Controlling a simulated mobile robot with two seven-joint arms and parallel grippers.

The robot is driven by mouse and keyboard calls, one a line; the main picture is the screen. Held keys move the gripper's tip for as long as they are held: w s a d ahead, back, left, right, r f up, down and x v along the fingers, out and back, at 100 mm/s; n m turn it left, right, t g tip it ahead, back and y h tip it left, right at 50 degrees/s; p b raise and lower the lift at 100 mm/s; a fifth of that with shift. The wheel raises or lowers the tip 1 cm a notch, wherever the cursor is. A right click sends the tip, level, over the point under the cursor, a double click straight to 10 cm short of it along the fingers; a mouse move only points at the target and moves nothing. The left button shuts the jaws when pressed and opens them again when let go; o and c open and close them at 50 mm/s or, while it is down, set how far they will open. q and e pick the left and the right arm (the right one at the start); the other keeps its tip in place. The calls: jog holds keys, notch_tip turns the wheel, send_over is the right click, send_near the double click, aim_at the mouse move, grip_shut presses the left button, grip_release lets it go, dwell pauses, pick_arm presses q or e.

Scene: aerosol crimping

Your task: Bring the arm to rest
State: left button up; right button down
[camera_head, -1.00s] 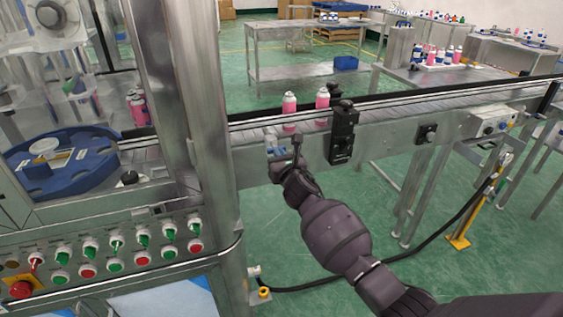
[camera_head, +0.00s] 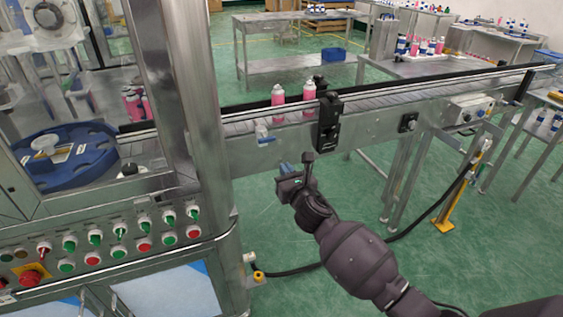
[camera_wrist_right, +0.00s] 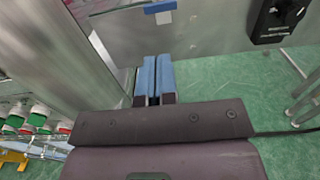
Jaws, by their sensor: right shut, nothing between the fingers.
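My right arm comes in from the lower right in the head view. Its gripper (camera_head: 285,168) is in front of and below the conveyor's front side, apart from it. In the right wrist view the two blue fingers of the right gripper (camera_wrist_right: 157,62) lie side by side, shut and empty. They point toward the metal conveyor side. My left gripper is not in view.
Two pink cans (camera_head: 278,97) (camera_head: 309,91) stand on the conveyor (camera_head: 390,97). A black sensor box (camera_head: 328,122) hangs on its front. A panel of buttons (camera_head: 118,231) and a metal post (camera_head: 190,80) stand left. Green floor (camera_head: 270,225) is open below the gripper.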

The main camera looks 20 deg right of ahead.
jog(key=shift+s, duration=0.45)
